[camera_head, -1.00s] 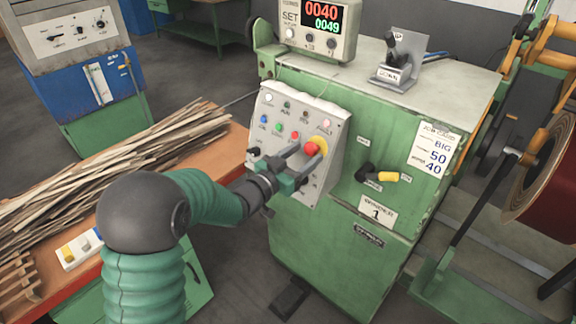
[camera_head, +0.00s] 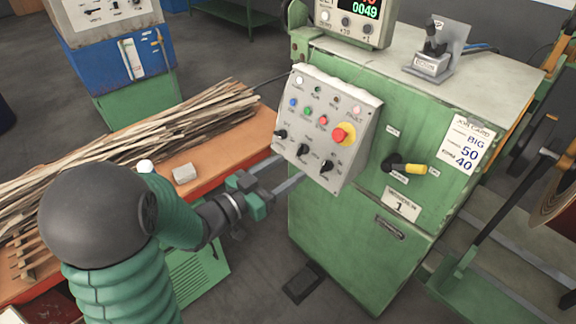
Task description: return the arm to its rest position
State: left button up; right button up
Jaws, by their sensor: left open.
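My left arm (camera_head: 120,250), with a dark grey joint and ribbed green sleeves, comes in from the lower left. My left gripper (camera_head: 291,168) is open and empty, its two grey fingers spread apart. It points at the lower left edge of the sloped control panel (camera_head: 352,108), below and left of the red knob (camera_head: 341,135) on its yellow ring. I cannot tell whether the fingertips touch the panel's edge. My right gripper is not in view.
The green machine (camera_head: 350,235) fills the middle. A black and yellow handle (camera_head: 406,167) sticks out of its front. A bench (camera_head: 264,125) with a pile of wooden strips (camera_head: 130,140) stands left, holding a small grey block (camera_head: 185,173). A pedal (camera_head: 303,284) lies on the floor.

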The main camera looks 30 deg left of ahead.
pick_arm(q)
notch_tip(320, 180, down, 6)
jog(key=a+n+g+y+p, duration=0.1)
jog(key=n+g+y+p, duration=0.2)
jog(key=g+y+p, duration=0.25)
jog(key=s+d+f+g+p, duration=0.1)
jog(key=s+d+f+g, duration=0.1)
jog(key=s, duration=0.5)
jog(key=s+d+f+n+g+p, duration=0.1)
jog(key=s+d+f+g, duration=0.2)
jog(key=s+d+g, duration=0.2)
jog(key=s+g, duration=0.2)
jog(key=s, duration=0.1)
jog(key=shift+y, duration=0.35)
jog(key=shift+a, duration=0.15)
